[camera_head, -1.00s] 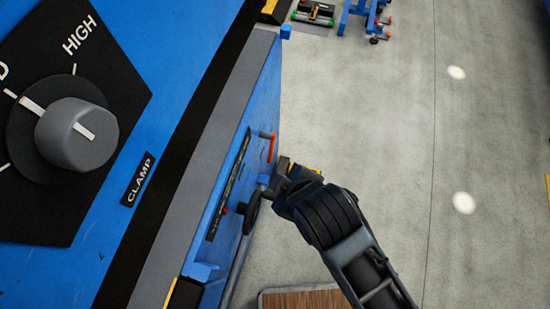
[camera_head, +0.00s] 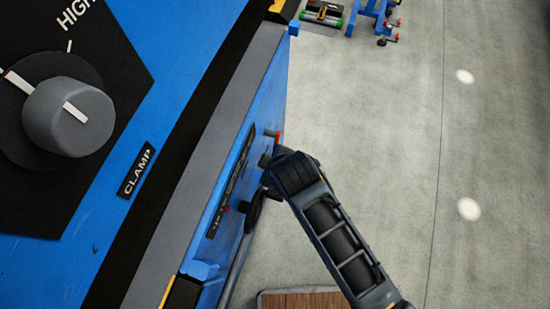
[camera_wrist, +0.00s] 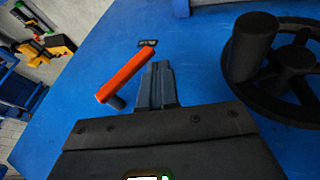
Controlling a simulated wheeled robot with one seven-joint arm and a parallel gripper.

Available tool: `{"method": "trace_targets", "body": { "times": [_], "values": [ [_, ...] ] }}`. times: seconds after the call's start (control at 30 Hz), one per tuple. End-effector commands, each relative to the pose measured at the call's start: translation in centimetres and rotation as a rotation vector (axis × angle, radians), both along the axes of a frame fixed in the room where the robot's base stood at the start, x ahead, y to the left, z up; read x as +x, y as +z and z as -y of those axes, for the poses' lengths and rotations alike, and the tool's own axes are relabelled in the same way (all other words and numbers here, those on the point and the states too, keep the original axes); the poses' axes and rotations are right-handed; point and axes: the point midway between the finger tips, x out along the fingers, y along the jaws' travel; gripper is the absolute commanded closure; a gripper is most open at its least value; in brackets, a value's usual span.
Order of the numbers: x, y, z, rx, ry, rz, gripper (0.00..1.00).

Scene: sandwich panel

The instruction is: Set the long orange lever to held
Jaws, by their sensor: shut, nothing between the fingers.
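The long orange lever (camera_wrist: 122,73) sticks out on a dark pivot from the blue panel (camera_wrist: 205,65) in the wrist view. It slants from lower left to upper right. My gripper (camera_wrist: 158,76) is shut and empty, with its fingertips just right of the lever's upper part. I cannot tell whether they touch it. In the head view the lever's red-orange end (camera_head: 278,137) shows just above my gripper (camera_head: 266,160). The rest of the lever is mostly hidden there. A small dark label (camera_wrist: 148,43) sits above the lever, too small to read.
A black handwheel with a thick knob (camera_wrist: 254,46) stands close to the right of my gripper in the wrist view. A large grey CLAMP knob (camera_head: 68,117) is on the upper face of the blue machine. Grey floor (camera_head: 390,150) to the right is open.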

Motion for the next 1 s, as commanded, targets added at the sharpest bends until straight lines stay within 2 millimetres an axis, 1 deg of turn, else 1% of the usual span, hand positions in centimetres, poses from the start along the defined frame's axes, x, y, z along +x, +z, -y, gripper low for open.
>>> {"method": "trace_targets", "body": {
  "times": [0.1,0.23,0.73,1.0],
  "values": [
    [1.0,-0.6,0.3,-0.001,0.000,0.000,1.00],
    [1.5,-0.8,0.5,0.001,0.000,0.000,1.00],
    [1.5,-1.1,0.6,-0.007,0.001,0.015,1.00],
    [1.8,-2.1,0.7,-0.051,0.002,0.134,1.00]
  ]
}}
